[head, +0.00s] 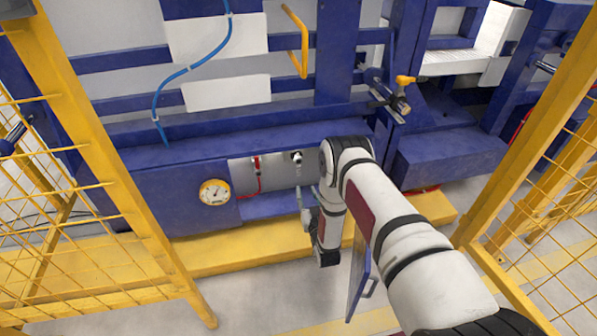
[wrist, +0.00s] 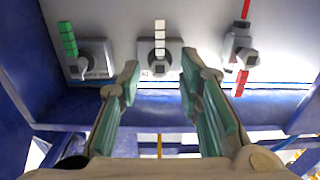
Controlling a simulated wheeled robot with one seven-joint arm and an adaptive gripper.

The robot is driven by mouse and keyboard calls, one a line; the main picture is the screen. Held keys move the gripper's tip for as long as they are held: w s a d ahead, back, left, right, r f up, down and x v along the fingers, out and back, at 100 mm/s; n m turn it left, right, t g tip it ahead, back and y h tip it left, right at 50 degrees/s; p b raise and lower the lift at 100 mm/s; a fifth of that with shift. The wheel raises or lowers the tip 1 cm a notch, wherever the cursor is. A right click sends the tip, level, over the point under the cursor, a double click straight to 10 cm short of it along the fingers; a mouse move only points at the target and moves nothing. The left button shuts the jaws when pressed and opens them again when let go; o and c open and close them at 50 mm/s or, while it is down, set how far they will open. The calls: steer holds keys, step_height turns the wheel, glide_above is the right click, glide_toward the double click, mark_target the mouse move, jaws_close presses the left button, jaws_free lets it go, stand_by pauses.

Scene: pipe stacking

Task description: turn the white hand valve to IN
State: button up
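The white hand valve (wrist: 160,55) is on a grey panel in the middle of the wrist view. Its segmented white handle extends toward the top of that picture from a grey hub. A small label plate is at the hub, with lettering too small to read. The valve also shows in the head view (head: 297,157), just above my gripper (head: 308,197). In the wrist view my gripper (wrist: 159,82) is open, with green-padded fingers apart and nothing between them. The fingertips appear on either side of the hub, just below it in the picture; I see no contact.
In the wrist view, a green-handled valve (wrist: 70,42) is left of the white one and a red-handled valve (wrist: 240,48) is right. A blue beam (head: 145,195) with a gauge (head: 214,192) and a yellow step (head: 215,255) surround the panel. Yellow mesh fences flank my arm.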

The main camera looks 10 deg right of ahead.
mark_target(299, 170)
steer(key=w+b, duration=0.5)
steer(key=w, duration=0.8)
steer(key=shift+r, duration=0.1)
steer(key=shift+c, duration=0.4)
jaws_close()
